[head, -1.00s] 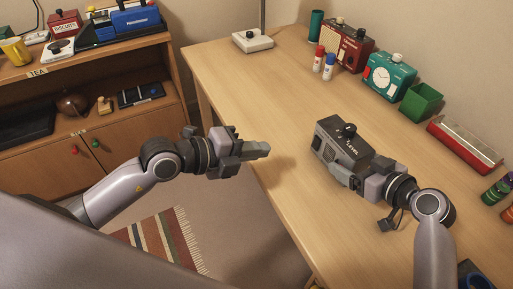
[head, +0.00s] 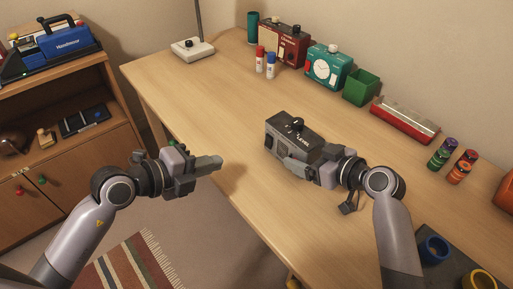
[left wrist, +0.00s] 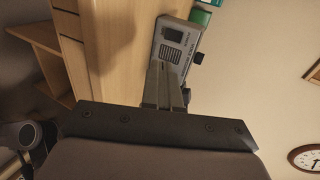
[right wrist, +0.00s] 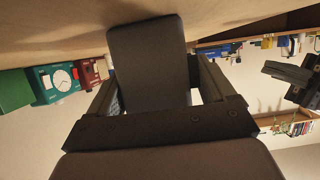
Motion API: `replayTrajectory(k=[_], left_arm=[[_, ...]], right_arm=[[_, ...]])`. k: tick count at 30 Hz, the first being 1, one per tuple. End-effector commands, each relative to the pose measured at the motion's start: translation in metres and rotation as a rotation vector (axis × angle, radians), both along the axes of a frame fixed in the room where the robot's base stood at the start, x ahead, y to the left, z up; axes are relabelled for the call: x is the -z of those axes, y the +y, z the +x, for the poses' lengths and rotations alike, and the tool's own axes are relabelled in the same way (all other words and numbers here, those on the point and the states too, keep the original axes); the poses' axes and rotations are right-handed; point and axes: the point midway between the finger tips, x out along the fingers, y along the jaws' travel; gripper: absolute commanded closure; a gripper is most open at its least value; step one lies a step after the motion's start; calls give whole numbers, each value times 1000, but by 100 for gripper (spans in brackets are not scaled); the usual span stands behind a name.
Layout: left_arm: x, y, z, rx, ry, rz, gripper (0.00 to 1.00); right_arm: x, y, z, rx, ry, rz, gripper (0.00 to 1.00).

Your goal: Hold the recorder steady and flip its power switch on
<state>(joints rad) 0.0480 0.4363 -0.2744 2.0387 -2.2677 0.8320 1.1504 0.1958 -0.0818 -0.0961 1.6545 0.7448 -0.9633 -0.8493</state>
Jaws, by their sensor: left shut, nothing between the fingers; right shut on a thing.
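The recorder (head: 290,136) is a dark grey box with a black knob on top and a speaker grille on one side. It is on or just above the desk. My right gripper (head: 293,166) is shut on its near right part. The recorder fills the space between the fingers in the right wrist view (right wrist: 148,62). My left gripper (head: 214,163) is shut and empty, to the left of the recorder and apart from it. In the left wrist view the recorder (left wrist: 172,45) shows beyond the fingertips, with its grille and knobs. I cannot make out the switch's position.
Along the back of the desk (head: 200,100) stand a red box (head: 283,45), a teal clock box (head: 328,66), a green bin (head: 361,87) and a red tray (head: 404,120). Two small bottles (head: 265,64) stand before them.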

Motion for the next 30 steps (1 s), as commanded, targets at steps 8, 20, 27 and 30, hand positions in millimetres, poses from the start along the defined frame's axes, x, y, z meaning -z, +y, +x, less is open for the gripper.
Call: replayTrajectory(k=[8,20,27,30], left_arm=[[15,-26,26,-1,0,-3,100],[39,-68,68,0,-2,-1,100],[42,-85,86,0,-1,-1,100],[43,-89,90,0,-1,-1,100]], right_arm=[[1,-1,0,2,0,-4,63],[1,-1,0,1,0,-4,63],[1,-1,0,1,0,-3,63],[1,-1,0,1,0,-3,63]])
